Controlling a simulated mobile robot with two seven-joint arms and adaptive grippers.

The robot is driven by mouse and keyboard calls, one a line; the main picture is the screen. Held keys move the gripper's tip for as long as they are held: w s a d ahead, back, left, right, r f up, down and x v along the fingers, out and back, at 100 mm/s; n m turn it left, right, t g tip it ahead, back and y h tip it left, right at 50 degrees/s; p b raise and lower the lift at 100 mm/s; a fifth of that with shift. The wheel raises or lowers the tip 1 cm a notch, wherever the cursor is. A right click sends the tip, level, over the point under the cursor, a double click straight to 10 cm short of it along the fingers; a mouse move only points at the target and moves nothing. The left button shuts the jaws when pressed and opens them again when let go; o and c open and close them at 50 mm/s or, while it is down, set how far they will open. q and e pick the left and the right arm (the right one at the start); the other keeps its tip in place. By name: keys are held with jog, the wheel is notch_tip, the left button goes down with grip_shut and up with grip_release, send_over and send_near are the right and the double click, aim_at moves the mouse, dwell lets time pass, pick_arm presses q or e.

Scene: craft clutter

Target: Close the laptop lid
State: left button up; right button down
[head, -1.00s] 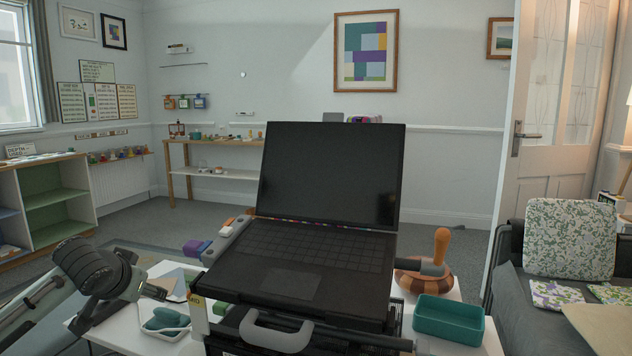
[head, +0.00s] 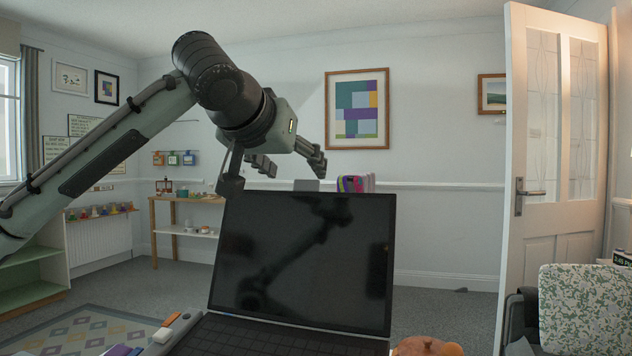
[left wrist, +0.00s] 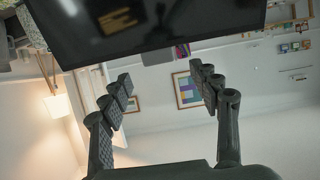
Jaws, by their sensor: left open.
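The laptop is open. Its dark screen (head: 300,265) stands up, leaning back slightly, and mirrors my left arm. Its keyboard (head: 265,338) is cut off by the bottom edge of the head view. My left gripper (head: 290,165) is open and empty, just above the upper left part of the screen's top edge. Part of it overlaps the screen's top left corner in the head view; I cannot tell whether it touches. In the left wrist view the dark screen (left wrist: 150,22) fills the top, beyond the spread fingers of the left gripper (left wrist: 162,88). My right gripper is not in view.
A patterned cushion (head: 585,308) is at the right.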

aim_at(306, 180)
pick_arm(q)
jog(key=x, duration=0.7)
grip_shut()
dwell(0.5)
